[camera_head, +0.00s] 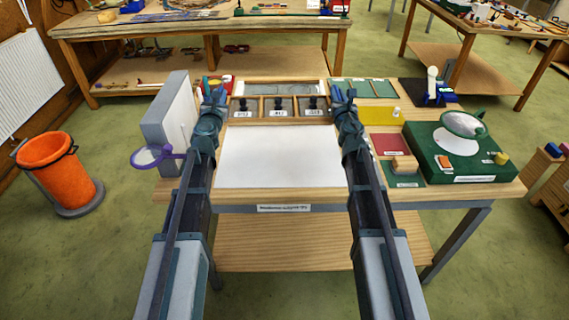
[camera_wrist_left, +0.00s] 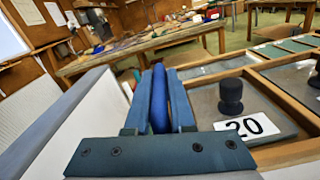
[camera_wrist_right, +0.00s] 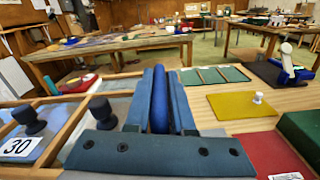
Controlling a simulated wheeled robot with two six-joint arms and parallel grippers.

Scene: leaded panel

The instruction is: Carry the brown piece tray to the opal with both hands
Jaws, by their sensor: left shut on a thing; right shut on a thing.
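The brown piece tray (camera_head: 280,121) is a wooden frame with compartments, at the back edge of the white opal panel (camera_head: 280,158). It holds grey pieces with black knobs and number labels; one knob (camera_wrist_left: 231,95) shows in the left wrist view and another (camera_wrist_right: 100,108) in the right. My left gripper (camera_head: 213,93) is at the tray's left end, shut on a blue handle (camera_wrist_left: 160,100). My right gripper (camera_head: 343,95) is at its right end, shut on another blue handle (camera_wrist_right: 159,100). The handles' joints to the tray are hidden. I cannot tell whether the tray is lifted.
A grey upright block (camera_head: 170,112) and a purple-rimmed magnifier (camera_head: 150,156) stand left of the opal. Right of it are a yellow plate (camera_head: 378,116), a red plate (camera_head: 390,144) and a green box (camera_head: 455,155). The opal is bare.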

